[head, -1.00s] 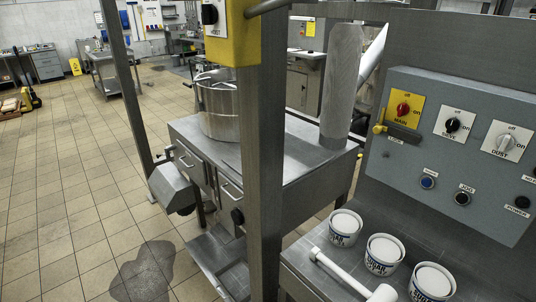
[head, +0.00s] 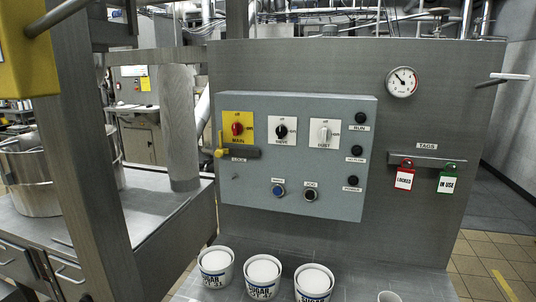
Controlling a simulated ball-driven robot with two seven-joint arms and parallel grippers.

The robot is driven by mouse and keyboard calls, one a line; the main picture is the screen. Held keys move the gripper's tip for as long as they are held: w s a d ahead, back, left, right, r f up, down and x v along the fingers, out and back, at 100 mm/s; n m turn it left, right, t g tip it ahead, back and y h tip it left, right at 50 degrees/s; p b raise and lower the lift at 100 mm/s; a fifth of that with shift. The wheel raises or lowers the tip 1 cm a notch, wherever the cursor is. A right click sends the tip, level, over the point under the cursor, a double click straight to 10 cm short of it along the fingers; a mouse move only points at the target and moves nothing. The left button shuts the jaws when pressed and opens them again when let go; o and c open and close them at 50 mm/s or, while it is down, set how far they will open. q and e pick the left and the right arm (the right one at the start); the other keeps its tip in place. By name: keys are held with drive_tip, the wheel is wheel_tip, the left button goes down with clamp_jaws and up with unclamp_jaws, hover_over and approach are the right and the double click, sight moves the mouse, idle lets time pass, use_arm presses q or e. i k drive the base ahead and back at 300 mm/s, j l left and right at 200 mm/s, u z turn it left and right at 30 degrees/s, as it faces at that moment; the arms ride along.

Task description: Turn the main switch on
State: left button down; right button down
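The main switch (head: 237,128) is a red knob on a yellow plate marked MAIN, at the upper left of the grey control panel (head: 340,205). Its plate reads off at the top and on at the right. The knob looks turned upward to off, though it is small. Just below it is a dark bar with a yellow handle (head: 219,152) at its left end. Neither of my grippers is in view.
Right of it are the black SIEVE knob (head: 281,131) and grey DUST knob (head: 323,133). Several push buttons sit on the panel. Sugar tubs (head: 263,275) stand below. A LOCKED tag (head: 404,178) and an IN USE tag (head: 447,180) hang at right. A steel post (head: 85,170) stands at left.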

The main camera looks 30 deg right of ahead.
sight(237, 128)
drive_tip(key=i+z, duration=0.15)
drive_tip(key=z, duration=0.2)
drive_tip(key=i+j+z, duration=0.1)
drive_tip(key=z, duration=0.25)
drive_tip(key=i+j+z, duration=0.15)
drive_tip(key=z, duration=0.2)
